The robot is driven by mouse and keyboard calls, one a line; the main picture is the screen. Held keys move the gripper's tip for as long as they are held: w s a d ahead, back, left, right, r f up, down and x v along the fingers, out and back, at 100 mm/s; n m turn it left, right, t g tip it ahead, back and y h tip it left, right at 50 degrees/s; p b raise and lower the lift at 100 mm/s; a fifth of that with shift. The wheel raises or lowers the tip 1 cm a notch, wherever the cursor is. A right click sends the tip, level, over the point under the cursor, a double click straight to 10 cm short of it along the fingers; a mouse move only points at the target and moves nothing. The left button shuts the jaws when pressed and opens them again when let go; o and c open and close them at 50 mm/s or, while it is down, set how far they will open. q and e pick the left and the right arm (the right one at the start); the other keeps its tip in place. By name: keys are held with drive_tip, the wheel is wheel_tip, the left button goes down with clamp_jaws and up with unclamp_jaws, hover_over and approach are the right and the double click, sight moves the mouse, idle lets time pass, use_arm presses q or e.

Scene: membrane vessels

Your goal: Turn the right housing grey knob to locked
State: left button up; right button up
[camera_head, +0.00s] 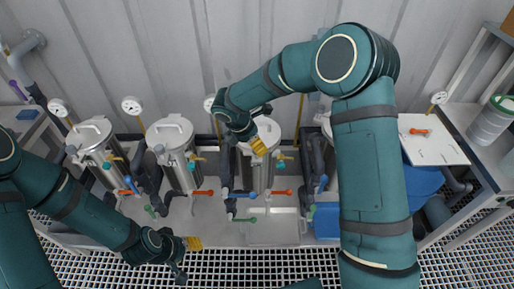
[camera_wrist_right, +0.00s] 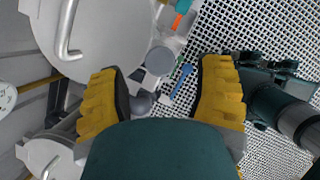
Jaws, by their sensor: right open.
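Several upright steel housings with round lids stand in a row in the head view. The rightmost housing (camera_head: 327,127) is mostly hidden behind my right arm. My right gripper (camera_head: 258,146) is over the lid of the housing (camera_head: 262,177) just left of it, with its yellow fingers apart. In the right wrist view, a round grey knob (camera_wrist_right: 160,61) shows between the open fingertips, beside a large lid (camera_wrist_right: 105,35); I see no contact. Its locked or unlocked position cannot be told. My left gripper (camera_head: 190,243) is low in front of the housings, its jaw opening unclear.
Orange levers (camera_head: 281,192), blue levers and green handles stick out at the front of the housings. Pressure gauges (camera_head: 132,105) stand behind along the corrugated wall. A white board (camera_head: 432,147) and a bucket (camera_head: 490,121) are at the right. The grating floor in front is open.

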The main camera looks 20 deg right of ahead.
drive_tip(key=shift+x, duration=1.75)
clamp_jaws()
